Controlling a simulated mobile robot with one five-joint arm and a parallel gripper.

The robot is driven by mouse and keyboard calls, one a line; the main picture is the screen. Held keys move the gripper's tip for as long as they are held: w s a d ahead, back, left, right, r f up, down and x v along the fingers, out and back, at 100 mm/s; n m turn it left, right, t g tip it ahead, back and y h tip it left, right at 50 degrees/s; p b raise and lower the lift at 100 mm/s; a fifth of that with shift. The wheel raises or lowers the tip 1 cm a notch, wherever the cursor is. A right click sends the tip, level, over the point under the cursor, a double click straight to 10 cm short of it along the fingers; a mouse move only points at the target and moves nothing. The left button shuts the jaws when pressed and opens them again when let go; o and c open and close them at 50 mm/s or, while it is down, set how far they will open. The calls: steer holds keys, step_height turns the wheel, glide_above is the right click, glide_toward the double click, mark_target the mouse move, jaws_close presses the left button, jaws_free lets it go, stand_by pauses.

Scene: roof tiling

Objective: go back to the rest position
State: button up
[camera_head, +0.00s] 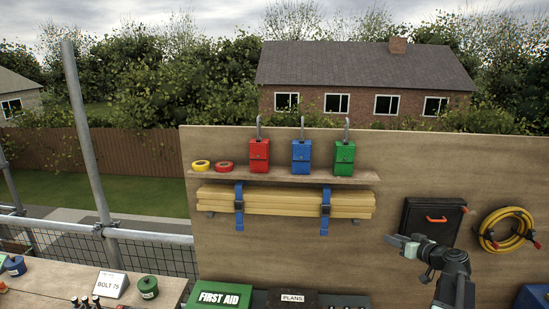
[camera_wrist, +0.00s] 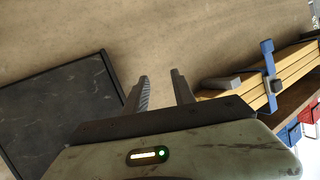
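My gripper (camera_head: 396,242) is at the right of the head view, in front of the wooden board (camera_head: 260,265) and left of the black case (camera_head: 425,222). In the wrist view its two fingers (camera_wrist: 160,86) stand apart with nothing between them. The black case (camera_wrist: 60,110) also shows at the left of the wrist view, and strapped yellow timber (camera_wrist: 290,68) shows at its right. I cannot tell the exact distance from the fingers to the board.
A shelf (camera_head: 290,180) on the board carries red, blue and green padlocks (camera_head: 259,152) and two tape rolls (camera_head: 201,165). A coiled yellow hose (camera_head: 507,230) hangs at right. A green first aid box (camera_head: 220,296) is below. A bench (camera_head: 55,285) stands at left beside scaffold poles.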

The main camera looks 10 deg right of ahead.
steer(key=a+f+n+g+y+b, duration=0.1)
steer(key=a+f+g, duration=0.3)
steer(key=a, duration=0.5)
steer(key=a+f+g+y+b, duration=0.1)
steer(key=a+f, duration=0.5)
steer(key=a, duration=0.4)
steer(key=a+f+n+g+y+b, duration=0.1)
steer(key=a+f+g+b, duration=0.15)
steer(key=a+f, duration=0.45)
steer(key=s+a+f+g+h+b, duration=0.1)
steer(key=s+a+f+g+h, duration=0.1)
steer(key=s+a, duration=0.3)
steer(key=s+a+f+m+g+h+b, duration=0.1)
steer(key=s+a+f+g, duration=0.4)
steer(key=a, duration=0.7)
steer(key=shift+s+a+h+b, duration=0.2)
steer(key=shift+s+h+b, duration=0.2)
steer(key=shift+h, duration=0.4)
